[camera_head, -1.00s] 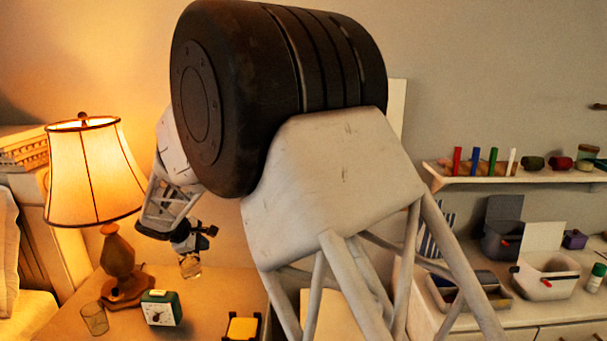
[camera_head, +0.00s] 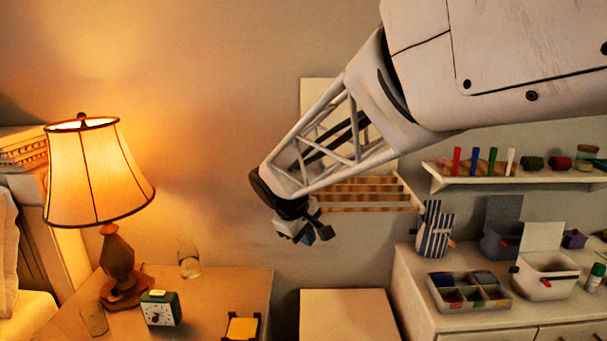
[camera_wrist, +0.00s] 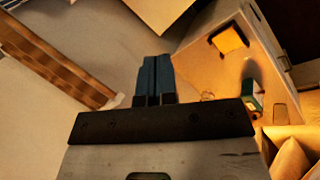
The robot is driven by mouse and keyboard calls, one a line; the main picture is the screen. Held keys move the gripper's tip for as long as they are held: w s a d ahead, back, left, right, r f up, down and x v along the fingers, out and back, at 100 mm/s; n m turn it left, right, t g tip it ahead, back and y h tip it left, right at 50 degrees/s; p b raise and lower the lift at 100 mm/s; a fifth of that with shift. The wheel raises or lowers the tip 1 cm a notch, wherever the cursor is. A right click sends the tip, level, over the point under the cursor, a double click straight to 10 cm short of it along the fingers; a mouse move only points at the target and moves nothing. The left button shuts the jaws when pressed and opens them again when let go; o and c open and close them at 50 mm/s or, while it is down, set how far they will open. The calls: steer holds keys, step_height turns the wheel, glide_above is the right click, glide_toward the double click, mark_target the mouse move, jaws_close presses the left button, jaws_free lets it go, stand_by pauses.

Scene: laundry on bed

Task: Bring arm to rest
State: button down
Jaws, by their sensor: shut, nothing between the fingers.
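My arm reaches in from the upper right in the head view. My gripper (camera_head: 312,234) is at its lower end, in the air in front of the wall, between the bedside table and the dresser. In the wrist view the fingers of my gripper (camera_wrist: 155,75) are together, with nothing between them. Nothing touches the gripper.
The bedside table (camera_head: 215,290) carries a lit lamp (camera_head: 95,185), a green clock (camera_head: 161,308), a yellow-topped tray (camera_head: 242,327) and glasses. A white box-like surface (camera_head: 348,315) stands below the gripper. The dresser (camera_head: 430,315) at right holds several boxes; a shelf (camera_head: 520,177) hangs above it.

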steer(key=s+d+r+m+g+y, duration=0.15)
steer(key=s+d+m, duration=0.35)
steer(key=s+d, duration=0.95)
steer(key=s+d+f+m+y, duration=0.2)
steer(key=s+d+f+m, duration=0.1)
steer(key=s, duration=1.3)
steer(key=shift+s+d+m+t, duration=0.2)
steer(key=shift+m+t, duration=0.15)
steer(key=shift+m, duration=0.55)
